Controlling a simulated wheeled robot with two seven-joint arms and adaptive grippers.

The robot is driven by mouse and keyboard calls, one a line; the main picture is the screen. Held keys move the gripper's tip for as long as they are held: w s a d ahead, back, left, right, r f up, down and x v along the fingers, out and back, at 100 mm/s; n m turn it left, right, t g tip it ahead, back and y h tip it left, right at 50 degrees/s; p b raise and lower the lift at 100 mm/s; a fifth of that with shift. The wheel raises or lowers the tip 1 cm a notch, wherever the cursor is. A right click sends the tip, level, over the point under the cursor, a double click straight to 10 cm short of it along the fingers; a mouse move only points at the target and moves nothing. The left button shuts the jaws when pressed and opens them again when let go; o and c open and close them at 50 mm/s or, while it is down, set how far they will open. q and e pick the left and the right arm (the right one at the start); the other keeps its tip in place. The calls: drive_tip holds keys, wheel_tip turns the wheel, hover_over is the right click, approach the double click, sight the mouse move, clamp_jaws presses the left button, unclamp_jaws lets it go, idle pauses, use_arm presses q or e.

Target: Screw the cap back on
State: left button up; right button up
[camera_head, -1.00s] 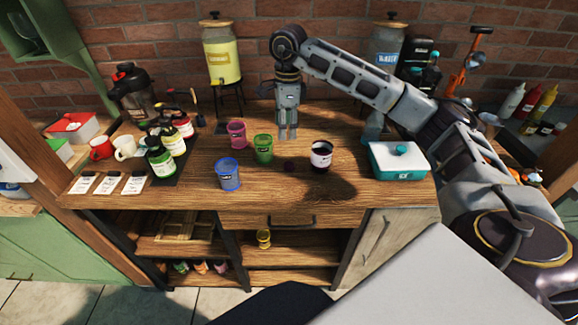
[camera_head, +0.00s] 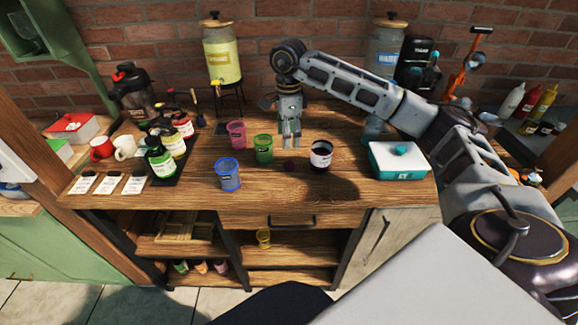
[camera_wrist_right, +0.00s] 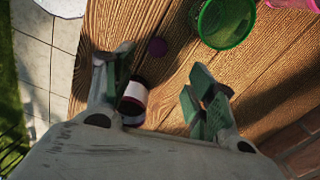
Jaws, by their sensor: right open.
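A small dark purple cap (camera_head: 289,165) lies on the wooden table, left of the open jar. It also shows in the wrist view (camera_wrist_right: 157,47). The jar (camera_head: 321,155) stands upright, with a white label and dark contents showing at its open mouth. In the wrist view the jar (camera_wrist_right: 133,98) is beside my left-hand finger, partly overlapped by it. My right gripper (camera_head: 291,145) points down, open and empty, above and just behind the cap. In the wrist view its fingers (camera_wrist_right: 161,78) are spread apart. My left gripper is not in view.
Green (camera_head: 264,149), pink (camera_head: 237,134) and blue (camera_head: 229,174) cups stand left of the cap. A teal and white box (camera_head: 398,161) sits to the right. Bottles stand on a dark tray (camera_head: 187,160) at left. The table front near the cap is clear.

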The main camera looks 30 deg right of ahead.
hover_over(289, 164)
wheel_tip(289, 164, down, 4)
drive_tip(key=shift+f, duration=0.85)
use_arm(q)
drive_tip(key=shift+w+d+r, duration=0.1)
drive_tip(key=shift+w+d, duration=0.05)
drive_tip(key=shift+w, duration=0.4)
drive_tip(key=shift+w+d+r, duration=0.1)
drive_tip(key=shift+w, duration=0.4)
use_arm(e)
drive_tip(key=shift+w, duration=0.1)
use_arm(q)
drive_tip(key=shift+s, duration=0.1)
